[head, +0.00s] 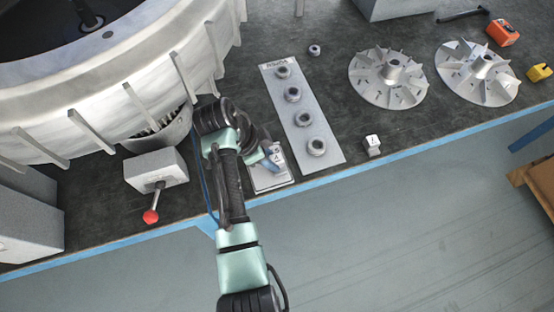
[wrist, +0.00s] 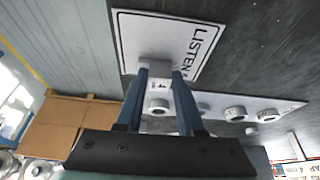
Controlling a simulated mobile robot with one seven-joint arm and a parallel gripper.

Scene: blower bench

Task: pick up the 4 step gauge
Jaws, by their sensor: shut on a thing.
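The held step gauge (head: 277,151) is a small pale block with a dark mark on its top; the digit is too small to read surely. My gripper (head: 271,160) is shut on it over a white sign plate (head: 270,181) near the bench's front edge. In the wrist view the two blue fingers (wrist: 159,75) grip the sides of the grey block (wrist: 155,64). I cannot tell whether it touches the plate. A second, similar block (head: 373,145) stands farther right, near the front edge. My arm hides part of the area left of the gripper.
A grey strip plate (head: 303,112) with several ring bushings lies just right of my gripper. A grey box with a red-knobbed lever (head: 151,216) is on the left, below the large blower housing (head: 95,60). Two finned impellers (head: 390,78) lie at the right.

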